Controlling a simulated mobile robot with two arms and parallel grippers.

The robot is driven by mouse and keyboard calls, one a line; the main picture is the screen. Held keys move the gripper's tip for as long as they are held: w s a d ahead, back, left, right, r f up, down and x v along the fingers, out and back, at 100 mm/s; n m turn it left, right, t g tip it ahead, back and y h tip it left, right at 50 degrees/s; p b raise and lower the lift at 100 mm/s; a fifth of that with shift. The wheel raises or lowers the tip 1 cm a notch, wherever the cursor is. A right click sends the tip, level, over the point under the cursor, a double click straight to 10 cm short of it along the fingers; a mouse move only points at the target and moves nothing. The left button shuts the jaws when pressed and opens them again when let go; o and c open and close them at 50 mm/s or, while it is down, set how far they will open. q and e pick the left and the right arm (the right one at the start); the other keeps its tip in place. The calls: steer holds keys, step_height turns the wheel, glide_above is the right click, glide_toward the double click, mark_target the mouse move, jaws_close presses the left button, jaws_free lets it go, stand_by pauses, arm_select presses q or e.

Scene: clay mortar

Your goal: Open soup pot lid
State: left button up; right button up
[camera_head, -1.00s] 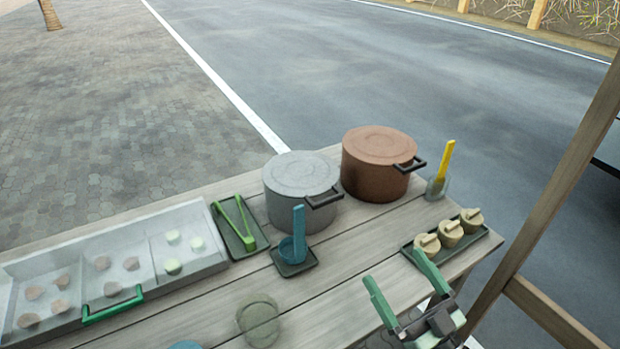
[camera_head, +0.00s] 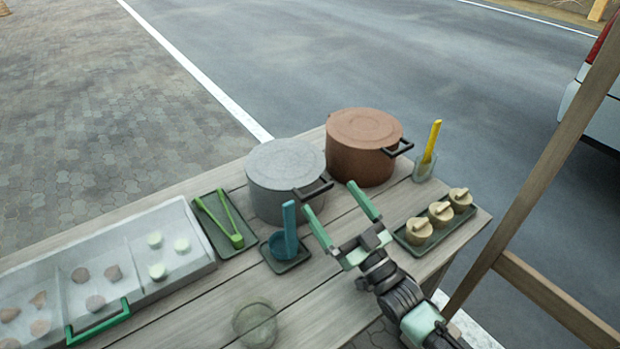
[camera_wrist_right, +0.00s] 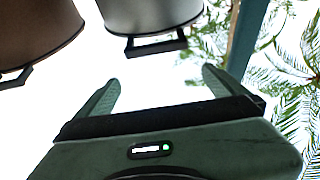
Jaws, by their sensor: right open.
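A grey lidded pot (camera_head: 283,190) and a brown lidded pot (camera_head: 362,158) stand side by side at the back of the wooden table, both lids on. Each has a dark handle on its near right side: the grey pot's handle (camera_head: 313,187) and the brown pot's handle (camera_head: 398,147). My right gripper (camera_head: 340,211) is open and empty above the table, in front of the pots and apart from them. In the right wrist view, its open fingers (camera_wrist_right: 158,85) point toward the grey pot (camera_wrist_right: 150,12), with the brown pot (camera_wrist_right: 35,30) at left. My left gripper is not in view.
A blue ladle (camera_head: 288,232) on a dark tray stands just left of my right gripper. Green tongs (camera_head: 222,220) and a clear food case (camera_head: 190,262) lie further left. A tray of several wooden-lidded jars (camera_head: 440,213) and a yellow utensil (camera_head: 431,146) are at right. A glass bowl (camera_head: 255,322) is near the front.

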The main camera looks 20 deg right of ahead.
mark_target(310, 180)
steer(key=w+a, duration=0.1)
steer(key=w, duration=0.4)
steer(key=w+a, duration=0.1)
steer(key=w, duration=0.1)
steer(key=shift+w+a, duration=0.25)
steer(key=shift+a, duration=0.1)
steer(key=shift+w+a+r+p, duration=0.15)
steer(key=shift+w+r+p, duration=0.05)
steer(key=shift+w+p, duration=0.1)
steer(key=shift+w, duration=0.15)
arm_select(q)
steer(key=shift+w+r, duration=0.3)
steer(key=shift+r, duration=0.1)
